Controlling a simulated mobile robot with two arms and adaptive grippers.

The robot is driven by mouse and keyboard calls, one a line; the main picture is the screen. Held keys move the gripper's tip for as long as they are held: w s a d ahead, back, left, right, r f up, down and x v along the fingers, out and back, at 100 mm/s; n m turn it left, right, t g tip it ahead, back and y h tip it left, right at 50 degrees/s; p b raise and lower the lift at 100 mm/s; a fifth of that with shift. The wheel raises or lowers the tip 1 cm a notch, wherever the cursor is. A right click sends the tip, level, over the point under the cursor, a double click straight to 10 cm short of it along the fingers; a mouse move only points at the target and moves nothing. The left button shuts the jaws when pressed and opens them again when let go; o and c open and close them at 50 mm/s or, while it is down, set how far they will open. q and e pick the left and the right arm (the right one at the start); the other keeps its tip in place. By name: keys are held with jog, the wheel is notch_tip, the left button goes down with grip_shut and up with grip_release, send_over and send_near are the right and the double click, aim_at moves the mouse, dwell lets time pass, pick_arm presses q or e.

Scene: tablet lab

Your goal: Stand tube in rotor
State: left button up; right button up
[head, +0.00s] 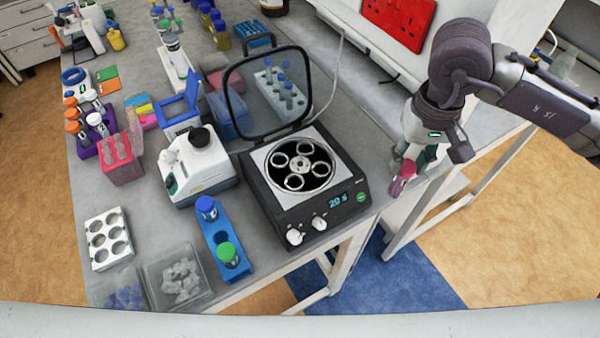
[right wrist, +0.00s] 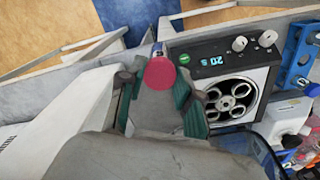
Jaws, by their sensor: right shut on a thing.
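The centrifuge (head: 340,200) stands on the bench with its lid (head: 268,92) raised. Its rotor (head: 299,169) shows several round holders that look empty; the rotor is also in the right wrist view (right wrist: 230,101). In the right wrist view the cap (right wrist: 160,72) shows between the green finger pads; the tube's body is mostly hidden. My left gripper is not in view.
A blue rack (head: 218,237) with a blue-capped and a green-capped tube stands left of the centrifuge.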

jog(key=shift+r+p, duration=0.8)
jog(key=shift+r, duration=1.6)
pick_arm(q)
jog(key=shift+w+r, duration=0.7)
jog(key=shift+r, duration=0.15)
pick_arm(e)
jog(key=shift+f, duration=0.1)
jog(key=shift+a, duration=0.25)
pick_arm(q)
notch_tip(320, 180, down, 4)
jog(key=b, duration=0.4)
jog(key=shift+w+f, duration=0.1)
pick_arm(e)
jog(key=w+a, duration=0.1)
jog(key=a, duration=0.8)
jog(key=w+a, duration=0.2)
jog(key=a, duration=0.8)
jog(key=shift+w+a, duration=0.25)
pick_arm(q)
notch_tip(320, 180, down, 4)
jog(key=b, duration=0.4)
pick_arm(e)
notch_tip(320, 180, down, 4)
jog(key=shift+r, duration=0.15)
